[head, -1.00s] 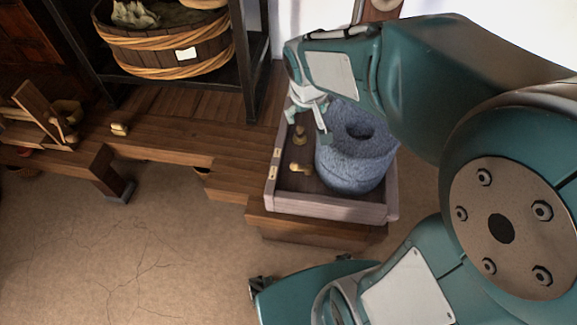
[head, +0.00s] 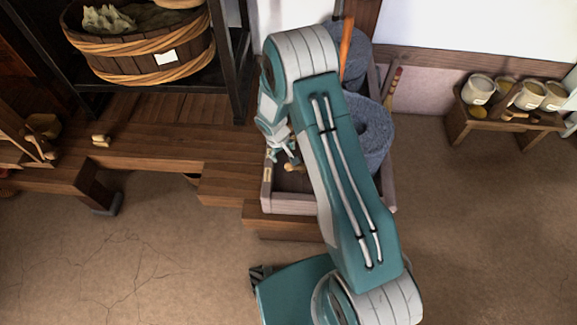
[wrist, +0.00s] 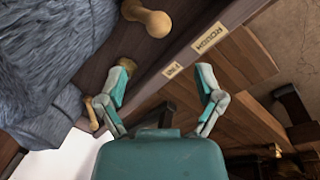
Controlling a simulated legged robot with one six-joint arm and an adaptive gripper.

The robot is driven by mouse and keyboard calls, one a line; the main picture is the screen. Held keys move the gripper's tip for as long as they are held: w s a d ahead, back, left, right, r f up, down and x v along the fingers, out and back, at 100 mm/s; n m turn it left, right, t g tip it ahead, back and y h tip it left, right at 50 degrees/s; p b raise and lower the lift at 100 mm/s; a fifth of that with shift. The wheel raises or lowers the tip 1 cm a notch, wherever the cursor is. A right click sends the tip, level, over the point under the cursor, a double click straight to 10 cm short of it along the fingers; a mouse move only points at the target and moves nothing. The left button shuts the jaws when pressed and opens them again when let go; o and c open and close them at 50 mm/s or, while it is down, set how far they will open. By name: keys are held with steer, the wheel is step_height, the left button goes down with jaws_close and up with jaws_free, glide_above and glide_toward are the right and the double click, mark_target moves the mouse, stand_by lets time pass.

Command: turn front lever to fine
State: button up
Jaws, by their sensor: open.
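A wooden lever with a round knob (wrist: 151,20) stands at the top of the wrist view, on the dark tray floor near the label ROUGH (wrist: 210,37). It looks like the front lever. The label FINE (wrist: 172,70) is lower on the same tray wall. A second pale wooden knob piece (wrist: 92,113) shows beside the grey stone. My gripper (wrist: 165,78) is open, its fingers on either side of the tray wall near FINE, with nothing held. In the head view my gripper (head: 284,160) is over the tray's left side, and the levers are mostly hidden there.
The blue-grey quern stone (head: 374,132) stands in the tray (head: 292,205), partly behind my arm. Another stone (head: 357,68) is behind it. A shelf with a bucket (head: 140,50) is at upper left. A low stand with cups (head: 500,125) is at right. The front floor is clear.

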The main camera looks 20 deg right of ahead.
mark_target(288, 164)
steer(key=f, duration=0.3)
steer(key=d+f, duration=0.1)
steer(key=f, duration=0.3)
steer(key=d+f, duration=0.1)
steer(key=f, duration=0.3)
steer(key=shift+w+d, duration=0.1)
steer(key=shift+w, duration=0.25)
jaws_close()
